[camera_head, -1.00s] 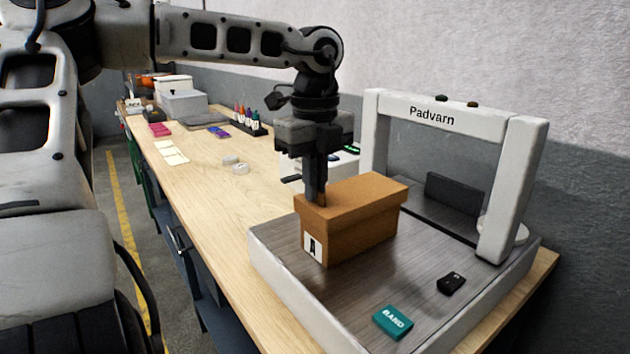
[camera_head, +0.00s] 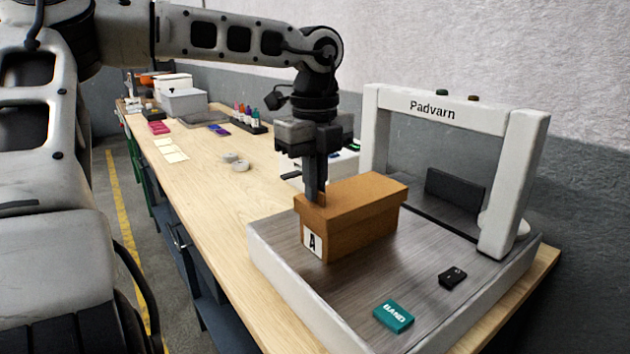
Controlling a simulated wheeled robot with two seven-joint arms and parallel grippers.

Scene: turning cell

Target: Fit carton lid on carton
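The brown carton (camera_head: 361,233), with a white label marked "A" on its near end, stands upright on the grey plate of the frame machine. The brown carton lid (camera_head: 365,190) sits over its top and looks about level, with its rim overlapping the upper walls. Whether it is fully down is too small to tell. My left gripper (camera_head: 317,196) points straight down at the lid's left end, its fingers close together on a small tab or edge of the lid. The fingertips are partly hidden there. My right gripper is not in view.
The white "Padvarn" frame (camera_head: 437,114) arches behind the carton. A teal "BAND" box (camera_head: 393,316) and a small black item (camera_head: 452,277) lie on the plate (camera_head: 350,290) in front.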

